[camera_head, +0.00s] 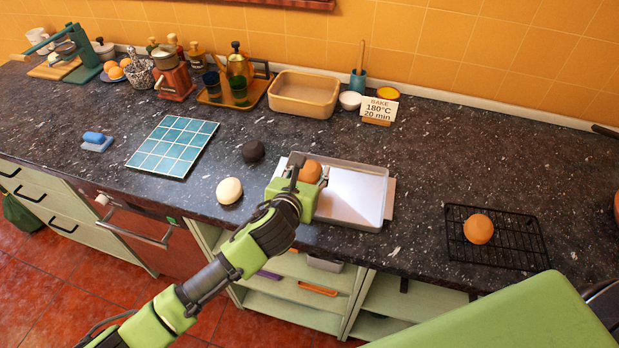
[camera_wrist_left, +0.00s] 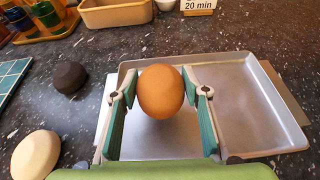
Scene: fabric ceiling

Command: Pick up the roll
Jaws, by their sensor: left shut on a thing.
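An orange-brown roll (camera_head: 310,171) is at the left end of a grey metal tray (camera_head: 358,216). My left gripper (camera_head: 309,178) is shut on this roll, with one finger on each side of it. The left wrist view shows the roll (camera_wrist_left: 161,91) between the two green-padded fingers (camera_wrist_left: 160,100), over the tray (camera_wrist_left: 262,128). I cannot tell whether the roll touches the tray. A pale roll (camera_head: 229,190) and a dark roll (camera_head: 253,151) lie on the counter left of the tray. Another orange-brown roll (camera_head: 478,229) sits on a black wire rack (camera_head: 520,246). My right gripper is not in view.
A blue tiled board (camera_head: 173,146) lies left of the rolls. A tan bin (camera_head: 303,95), a white bowl (camera_head: 350,100) and a baking sign (camera_head: 379,109) stand at the back. The counter between tray and rack is clear.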

